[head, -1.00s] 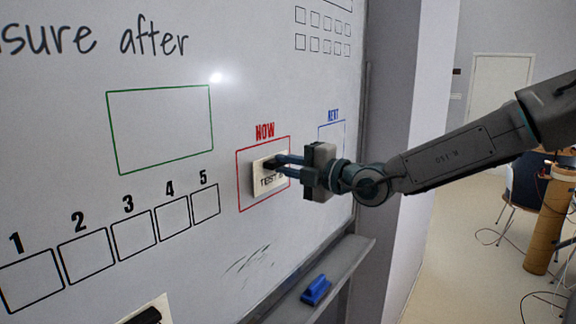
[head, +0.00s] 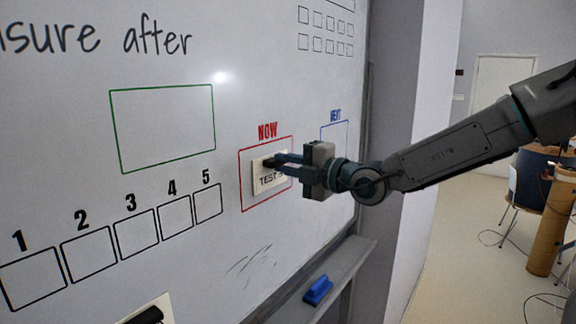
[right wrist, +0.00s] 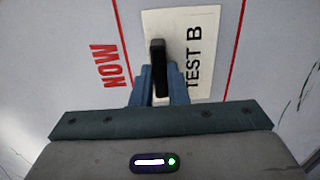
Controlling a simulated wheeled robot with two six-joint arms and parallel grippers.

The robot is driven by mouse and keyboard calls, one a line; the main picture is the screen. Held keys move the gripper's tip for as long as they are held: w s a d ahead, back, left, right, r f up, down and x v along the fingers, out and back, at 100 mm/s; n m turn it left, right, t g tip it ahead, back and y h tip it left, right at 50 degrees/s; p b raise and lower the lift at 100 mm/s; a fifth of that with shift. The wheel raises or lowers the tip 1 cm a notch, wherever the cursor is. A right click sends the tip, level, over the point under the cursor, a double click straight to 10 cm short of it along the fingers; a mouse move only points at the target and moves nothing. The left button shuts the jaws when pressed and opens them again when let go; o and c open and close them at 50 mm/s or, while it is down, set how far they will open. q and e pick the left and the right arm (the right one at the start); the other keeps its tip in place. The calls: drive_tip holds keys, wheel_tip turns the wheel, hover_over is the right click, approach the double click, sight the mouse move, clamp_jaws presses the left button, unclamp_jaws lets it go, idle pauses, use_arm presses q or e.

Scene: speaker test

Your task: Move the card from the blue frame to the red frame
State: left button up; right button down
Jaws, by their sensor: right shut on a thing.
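The card (head: 265,183) is cream and lies within the red frame (head: 241,190) under the word NOW on the whiteboard. It reads TEST B in the right wrist view (right wrist: 203,28), where a black clip or handle (right wrist: 158,60) stands out from it. My right gripper (head: 272,164) is shut on the card's black handle, its fingers reaching in from the right. The blue frame (head: 346,135) under NEXT is to the right, partly hidden by my right gripper; its visible part is bare. My left gripper is not in view.
A green frame (head: 164,88) and a row of numbered boxes (head: 89,254) are on the whiteboard (head: 60,150). A blue eraser (head: 318,290) lies on the ledge (head: 345,262). Another card with a black handle (head: 146,316) shows at the bottom left.

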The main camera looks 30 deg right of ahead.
drive_tip(key=shift+w, duration=0.15)
drive_tip(key=c, duration=0.9)
unclamp_jaws()
drive_tip(key=shift+c, duration=0.2)
drive_tip(key=shift+v, duration=1)
drive_tip(key=shift+b+v, duration=0.7)
drive_tip(key=shift+v, duration=0.1)
drive_tip(key=b+v, duration=0.3)
drive_tip(key=b, duration=0.4)
drive_tip(key=shift+s, duration=0.25)
